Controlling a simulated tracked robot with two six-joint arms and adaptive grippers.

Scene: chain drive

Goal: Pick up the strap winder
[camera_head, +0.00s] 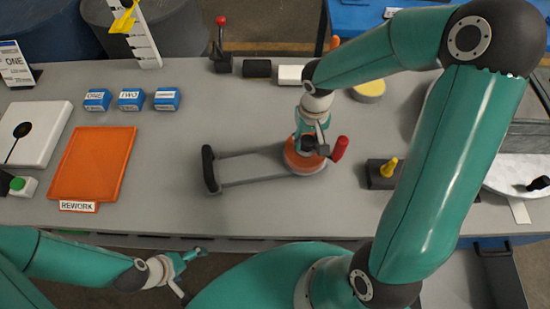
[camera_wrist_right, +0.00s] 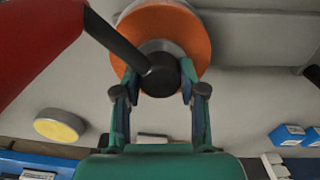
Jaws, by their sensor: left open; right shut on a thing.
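The strap winder has a black grip handle (camera_head: 210,170), a grey two-rod frame, an orange disc (camera_head: 292,158) and a crank with a red knob (camera_head: 340,150). It is at the middle of the grey table; I cannot tell whether it touches the top. My right gripper (camera_head: 314,143) comes from above and is shut on the dark hub over the disc. In the right wrist view, its fingers (camera_wrist_right: 160,88) flank this hub (camera_wrist_right: 160,76), with the orange disc (camera_wrist_right: 196,40) behind. My left gripper (camera_head: 190,270) is open and empty, off the table's front edge.
An orange REWORK tray (camera_head: 92,164) and several small blue boxes (camera_head: 130,99) are at the left. A dark block with a yellow knob (camera_head: 388,167) stands right of the winder. A yellow-topped disc (camera_head: 369,88) is behind.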

